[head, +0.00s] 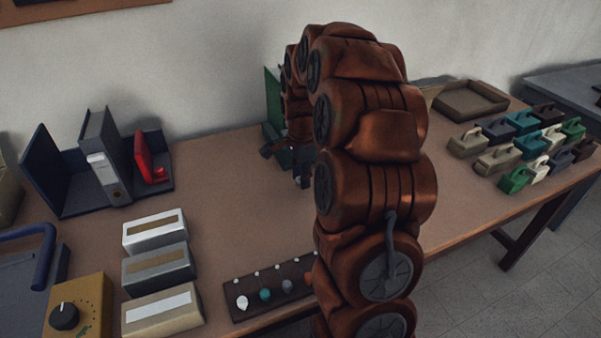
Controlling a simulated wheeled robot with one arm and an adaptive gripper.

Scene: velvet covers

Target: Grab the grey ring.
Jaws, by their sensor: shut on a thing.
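My gripper (301,178) is small and dark in the head view, hanging below my bent arm over the middle back of the table. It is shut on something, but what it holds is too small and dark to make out. A dark board (236,312) at the table's front edge carries small round pieces: a white one (242,302), a teal one (265,295) and a grey one (287,286). Whether any of these is a ring cannot be told. My arm hides the board's right end. No grey ring shows clearly.
A green bookend (272,98) stands behind my gripper. Dark bookends hold a grey binder (104,160) and a red object (146,160) at left. Several boxes (158,271) lie front left. Many handled blocks (497,160) and a tray (437,90) are at right. The left middle is clear.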

